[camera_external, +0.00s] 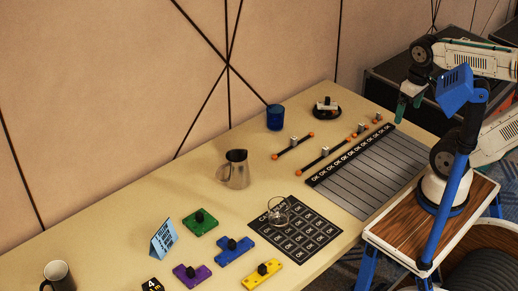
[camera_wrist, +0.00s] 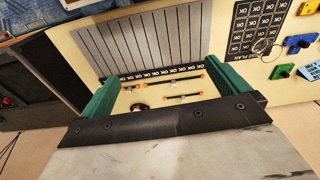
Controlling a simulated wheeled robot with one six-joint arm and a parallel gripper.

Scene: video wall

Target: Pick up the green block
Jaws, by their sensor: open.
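In the wrist view the green block (camera_wrist: 283,71) shows at the far right, well outside the jaws. My gripper (camera_external: 405,101) has green fingers and is raised above the far right end of the table, far from the block. In the wrist view my gripper (camera_wrist: 162,72) has its fingers wide apart, with nothing between them.
Purple (camera_external: 191,276), blue (camera_external: 234,250) and yellow (camera_external: 263,275) knobbed blocks lie close to the green one. The blue card (camera_external: 163,240), metal pitcher (camera_external: 236,170), blue cup (camera_external: 275,117) and clear glass (camera_external: 279,211) stand nearby. The grey slatted panel (camera_external: 372,173) lies flat at right.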

